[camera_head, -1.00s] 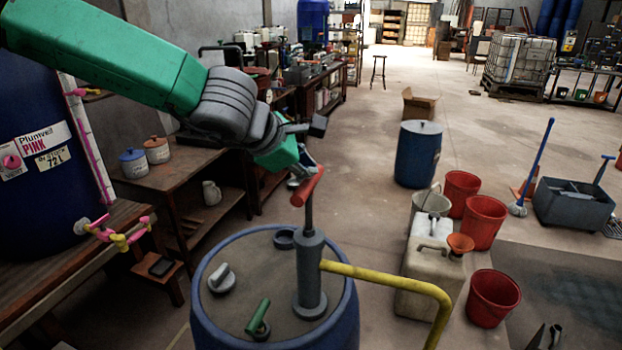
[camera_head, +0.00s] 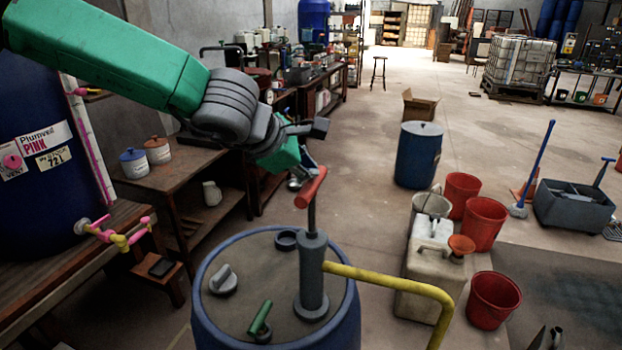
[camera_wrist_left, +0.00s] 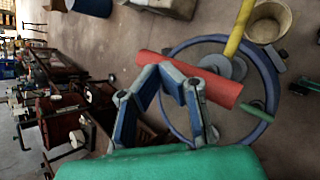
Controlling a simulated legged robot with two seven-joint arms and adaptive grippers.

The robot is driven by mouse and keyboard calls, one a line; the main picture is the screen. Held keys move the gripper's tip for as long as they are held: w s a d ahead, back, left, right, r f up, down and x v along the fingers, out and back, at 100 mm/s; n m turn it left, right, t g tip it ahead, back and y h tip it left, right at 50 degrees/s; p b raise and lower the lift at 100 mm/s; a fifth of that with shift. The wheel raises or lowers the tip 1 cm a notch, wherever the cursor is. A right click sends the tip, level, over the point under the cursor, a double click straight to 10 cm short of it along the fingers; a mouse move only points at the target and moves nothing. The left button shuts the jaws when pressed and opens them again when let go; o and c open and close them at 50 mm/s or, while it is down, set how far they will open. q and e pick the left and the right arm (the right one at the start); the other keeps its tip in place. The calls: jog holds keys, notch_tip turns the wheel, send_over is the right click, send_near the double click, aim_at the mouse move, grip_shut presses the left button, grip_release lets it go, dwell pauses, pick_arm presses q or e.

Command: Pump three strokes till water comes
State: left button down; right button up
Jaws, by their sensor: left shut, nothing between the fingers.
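A hand pump (camera_head: 312,275) stands upright on the lid of a blue drum (camera_head: 240,300). Its red T-handle (camera_head: 311,188) sits on a raised rod. A yellow spout pipe (camera_head: 390,275) runs right and bends down; its end is out of frame, and I see no water. My left gripper (camera_head: 308,163) is just above and behind the handle. In the left wrist view my shut, empty fingers (camera_wrist_left: 178,80) overlap the red handle (camera_wrist_left: 222,92); whether they touch it I cannot tell. My right gripper is not in view.
A jerrycan (camera_head: 430,280) and several red buckets (camera_head: 493,300) stand right of the drum. A blue vat (camera_head: 30,150) on a wooden bench (camera_head: 50,270) is at left. A second blue drum (camera_head: 418,158) stands behind. Open floor lies beyond.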

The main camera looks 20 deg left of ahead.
pick_arm(q)
jog(key=shift+a+f, duration=0.1)
jog(key=shift+f, duration=0.05)
jog(key=shift+s+d+f, duration=0.1)
jog(key=shift+d+f, duration=0.1)
jog(key=shift+d, duration=0.5)
jog(key=shift+a+f+b, duration=0.35)
jog(key=shift+a+b, duration=0.15)
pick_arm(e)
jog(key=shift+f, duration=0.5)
pick_arm(q)
jog(key=shift+d+f, duration=0.25)
jog(key=shift+f, duration=0.05)
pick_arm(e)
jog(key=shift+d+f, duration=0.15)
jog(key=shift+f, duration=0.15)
pick_arm(q)
jog(key=shift+f+b, duration=2.55)
jog(key=shift+f, duration=0.4)
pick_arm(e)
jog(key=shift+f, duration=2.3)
pick_arm(q)
jog(key=shift+r, duration=0.1)
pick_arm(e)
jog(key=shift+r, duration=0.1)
